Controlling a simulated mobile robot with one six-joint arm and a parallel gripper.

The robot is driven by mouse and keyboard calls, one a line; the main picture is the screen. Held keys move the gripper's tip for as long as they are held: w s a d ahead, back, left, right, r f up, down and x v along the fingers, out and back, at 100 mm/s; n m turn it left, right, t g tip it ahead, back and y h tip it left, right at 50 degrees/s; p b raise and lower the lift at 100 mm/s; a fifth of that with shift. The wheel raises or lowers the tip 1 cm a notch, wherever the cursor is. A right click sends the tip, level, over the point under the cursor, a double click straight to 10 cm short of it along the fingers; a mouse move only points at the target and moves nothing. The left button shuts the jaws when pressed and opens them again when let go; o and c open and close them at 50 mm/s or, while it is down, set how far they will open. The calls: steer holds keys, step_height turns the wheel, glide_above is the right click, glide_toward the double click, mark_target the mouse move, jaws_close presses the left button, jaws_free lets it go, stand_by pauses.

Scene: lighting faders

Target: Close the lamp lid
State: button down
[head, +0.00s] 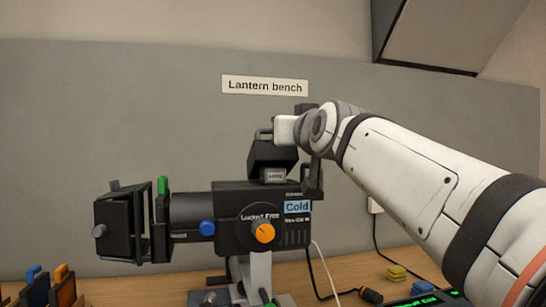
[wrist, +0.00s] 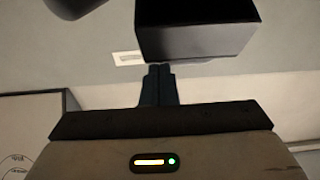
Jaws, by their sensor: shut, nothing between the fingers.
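The lamp lid (head: 272,157) is a black box-shaped part with a small handle on top. In the head view it stands raised and tilted above the black lantern body (head: 231,205), above a small tag that seems to read "Lamp" (head: 275,176). My gripper (wrist: 160,68) is shut and empty in the wrist view. A black box, seemingly the lid (wrist: 197,30), fills the upper middle there, just beyond the fingertips; I cannot tell whether they touch. In the head view my wrist is at the lid's upper right, and the fingertips cannot be made out.
The lantern has an orange knob (head: 263,233), a blue knob (head: 207,228) and a green tab (head: 162,185). Its left end has black flaps (head: 122,222). Coloured holders (head: 64,287) stand at lower left. A yellow block (head: 397,273) and cables lie at right. A "Lantern bench" sign (head: 265,86) hangs behind.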

steer(key=f+b, duration=0.1)
steer(key=s+f+b, duration=0.1)
steer(key=shift+s+d+t+b, duration=0.1)
steer(key=shift+s+t+b, duration=0.1)
steer(key=shift+t+b, duration=0.2)
steer(key=s+f+b, duration=0.1)
steer(key=b, duration=0.2)
steer(key=shift+s+d+f, duration=0.15)
steer(key=shift+s+f, duration=0.2)
steer(key=shift+s+f+b, duration=0.35)
steer(key=shift+f+b, duration=0.5)
steer(key=shift+s+f+b, duration=0.3)
steer(key=shift+f+b, duration=0.55)
step_height(320, 180, up, 11)
steer(key=p, duration=0.5)
steer(key=shift+s+r+p, duration=0.2)
steer(key=shift+s+p, duration=0.1)
steer(key=shift+s+d, duration=0.1)
